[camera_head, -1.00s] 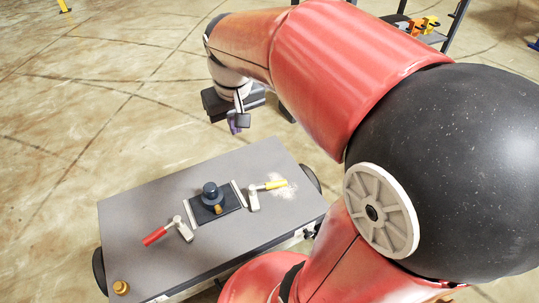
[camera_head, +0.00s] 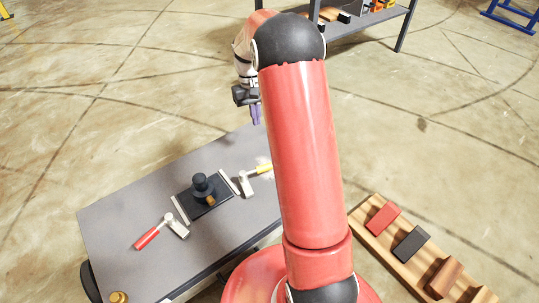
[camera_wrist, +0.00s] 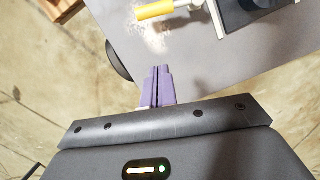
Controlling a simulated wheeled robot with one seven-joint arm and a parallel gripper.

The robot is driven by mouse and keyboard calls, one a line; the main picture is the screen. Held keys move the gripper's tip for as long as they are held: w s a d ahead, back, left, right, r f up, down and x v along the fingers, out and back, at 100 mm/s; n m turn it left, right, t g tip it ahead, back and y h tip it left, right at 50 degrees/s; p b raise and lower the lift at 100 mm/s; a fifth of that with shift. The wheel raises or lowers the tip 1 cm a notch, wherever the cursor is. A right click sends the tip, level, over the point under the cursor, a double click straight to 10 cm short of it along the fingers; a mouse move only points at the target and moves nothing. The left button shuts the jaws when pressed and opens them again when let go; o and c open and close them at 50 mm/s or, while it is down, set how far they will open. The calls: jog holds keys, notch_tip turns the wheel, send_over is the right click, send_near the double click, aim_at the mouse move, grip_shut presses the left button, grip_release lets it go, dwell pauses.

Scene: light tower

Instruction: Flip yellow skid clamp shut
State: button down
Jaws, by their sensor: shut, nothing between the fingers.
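The yellow-handled clamp (camera_head: 247,182) is on the grey table (camera_head: 130,198), at the right side of a dark plate. Its yellow handle (camera_head: 264,169) points right, away from the plate, and my arm partly hides its end. In the wrist view the yellow handle (camera_wrist: 155,10) shows at the top edge, and the clamp is cut off. My gripper (camera_head: 255,114) is beyond the table's far edge, above and apart from the clamp. Its purple fingers are together and empty in the wrist view (camera_wrist: 158,72).
A red-handled clamp (camera_head: 152,235) is left of the dark plate (camera_head: 207,203), which bears a dark knobbed part (camera_head: 203,185). A brass knob (camera_head: 118,297) is at the near left corner. A wooden rack (camera_head: 372,212) with blocks stands at the right. A shelf (camera_head: 362,22) stands behind.

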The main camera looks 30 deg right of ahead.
jog(key=shift+d+f, duration=0.15)
jog(key=shift+f, duration=0.05)
jog(key=b+x, duration=0.2)
jog(key=x, duration=0.8)
jog(key=shift+f, duration=0.15)
jog(key=s, duration=0.3)
jog(key=shift+s+f, duration=0.25)
jog(key=shift+s, duration=0.25)
